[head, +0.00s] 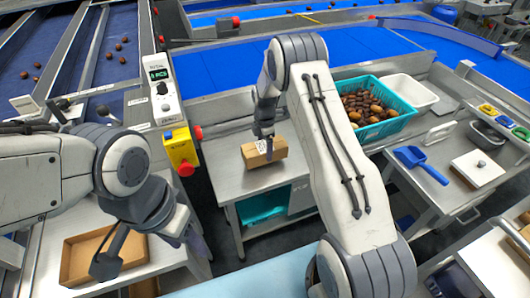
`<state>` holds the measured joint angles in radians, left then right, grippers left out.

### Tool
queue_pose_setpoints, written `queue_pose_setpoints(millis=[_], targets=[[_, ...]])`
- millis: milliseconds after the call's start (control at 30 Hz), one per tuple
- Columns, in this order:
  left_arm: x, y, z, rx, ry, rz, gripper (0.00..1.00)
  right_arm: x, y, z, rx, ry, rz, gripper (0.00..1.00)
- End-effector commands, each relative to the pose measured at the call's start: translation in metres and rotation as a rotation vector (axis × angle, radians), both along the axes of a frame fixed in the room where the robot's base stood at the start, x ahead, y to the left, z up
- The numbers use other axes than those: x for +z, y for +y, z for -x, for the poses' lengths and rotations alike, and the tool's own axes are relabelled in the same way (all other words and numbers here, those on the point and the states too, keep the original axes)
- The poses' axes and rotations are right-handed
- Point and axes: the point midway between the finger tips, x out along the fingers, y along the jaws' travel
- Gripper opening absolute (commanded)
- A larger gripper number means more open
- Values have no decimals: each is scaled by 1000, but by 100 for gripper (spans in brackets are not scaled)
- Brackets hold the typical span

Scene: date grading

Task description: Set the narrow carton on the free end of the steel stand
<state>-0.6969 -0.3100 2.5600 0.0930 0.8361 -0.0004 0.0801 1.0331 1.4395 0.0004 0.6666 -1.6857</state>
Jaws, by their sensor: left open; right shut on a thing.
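The narrow carton (278,150), a small brown box with a white label, is at the steel stand (230,183) in the middle of the head view. My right gripper (265,140) comes down from above and is shut on the carton. The carton is over the stand's top; I cannot tell if its underside touches the steel. My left gripper (150,250) is open and empty at the lower left, above a shallow cardboard tray. The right forearm hides part of the stand's right side.
The cardboard tray (76,262) lies on a pale table at lower left. A teal crate (398,124) of dates and a white bin (424,98) stand right of my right arm. A yellow box with red buttons (180,150) is left of the stand. The stand's front left is clear.

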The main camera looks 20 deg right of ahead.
Motion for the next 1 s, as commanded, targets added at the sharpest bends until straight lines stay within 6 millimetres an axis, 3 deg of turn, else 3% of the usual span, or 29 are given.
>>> queue_pose_setpoints(millis=[233, 633, 667, 700, 1000], targets=[[12, 0, 0, 0, 0, 0, 50, -32, 0, 1, 0, 3, 0, 11], [6, 0, 0, 0, 0, 0, 50, -39, -1, 0, 0, 1, 0, 11], [7, 0, 0, 0, 0, 0, 50, -39, -1, 1, 0, 2, 0, 95], [8, 0, 0, 0, 0, 0, 50, -38, -1, 1, 0, 2, 0, 100], [13, 0, 0, 0, 0, 0, 50, -33, -1, 1, 0, 2, 0, 100]])
